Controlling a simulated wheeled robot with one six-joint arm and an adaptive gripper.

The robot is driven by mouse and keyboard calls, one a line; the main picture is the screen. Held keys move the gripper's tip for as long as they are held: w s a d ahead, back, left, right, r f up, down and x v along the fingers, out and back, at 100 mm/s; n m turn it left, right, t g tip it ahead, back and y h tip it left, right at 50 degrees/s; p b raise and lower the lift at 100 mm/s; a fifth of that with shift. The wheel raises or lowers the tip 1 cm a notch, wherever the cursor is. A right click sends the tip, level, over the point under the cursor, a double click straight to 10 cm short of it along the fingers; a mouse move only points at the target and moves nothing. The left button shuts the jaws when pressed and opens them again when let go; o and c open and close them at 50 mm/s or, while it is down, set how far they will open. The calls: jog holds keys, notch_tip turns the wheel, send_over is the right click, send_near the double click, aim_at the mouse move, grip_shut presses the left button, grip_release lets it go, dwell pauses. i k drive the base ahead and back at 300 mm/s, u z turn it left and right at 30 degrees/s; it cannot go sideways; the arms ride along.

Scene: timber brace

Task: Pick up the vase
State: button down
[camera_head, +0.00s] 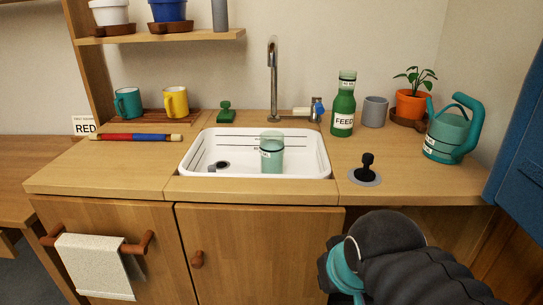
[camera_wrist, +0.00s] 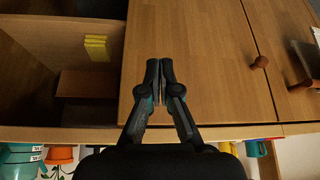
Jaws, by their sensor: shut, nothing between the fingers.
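A translucent green vessel (camera_head: 271,152) stands upright in the white sink basin (camera_head: 321,157), right of its middle; it may be the vase, but I cannot tell for sure. A plain grey cup-like vessel (camera_head: 375,112) stands on the counter behind and to the right of the sink. My gripper (camera_wrist: 160,65) is shut and empty in the wrist view, its fingertips together in front of the wooden cabinet front, apart from both vessels. In the head view my arm fills the lower right, in front of the counter, and the fingers cannot be made out there.
A green FEED bottle (camera_head: 344,105), a potted plant (camera_head: 411,104), a teal watering can (camera_head: 450,132) and a black plunger-like object (camera_head: 367,170) stand right of the sink. The tap (camera_head: 273,80) rises behind it. The counter's front left (camera_head: 110,172) is clear.

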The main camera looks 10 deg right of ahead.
aim_at(273, 147)
jog(key=z, duration=1.75)
jog(key=k, duration=1.8)
jog(key=u, duration=1.85)
jog(key=i, duration=1)
jog(key=z, duration=0.05)
